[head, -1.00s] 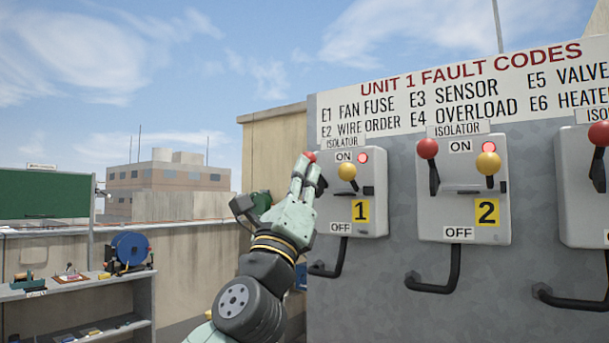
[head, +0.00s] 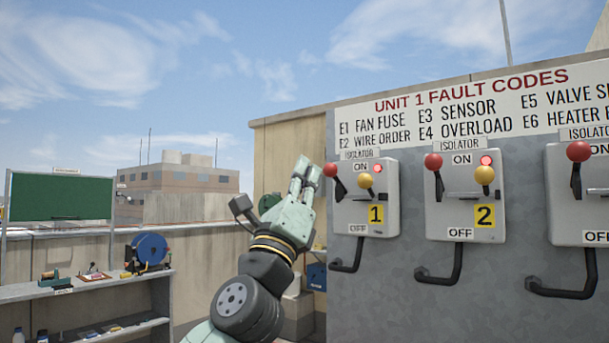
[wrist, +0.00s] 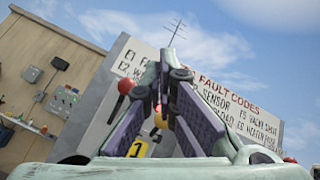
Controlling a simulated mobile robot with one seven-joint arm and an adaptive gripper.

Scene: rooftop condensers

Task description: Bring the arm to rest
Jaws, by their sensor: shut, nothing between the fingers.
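My gripper (head: 303,172) is raised on my arm just left of isolator box 1 in the head view. Its fingers point up and are shut with nothing held. In the wrist view the gripper (wrist: 165,85) points toward the sign panel and partly covers isolator 1. Isolator 1 (head: 352,220) has a red-knobbed lever (head: 330,170) up near ON, a yellow knob (head: 364,182) and a lit red lamp.
Isolator 2 (head: 450,210) and a third isolator (head: 565,215) stand to the right, with black handles protruding below. A fault code sign (head: 480,105) is above. A shelf (head: 90,288) with a blue reel (head: 151,248) is at left. Open air lies left of my arm.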

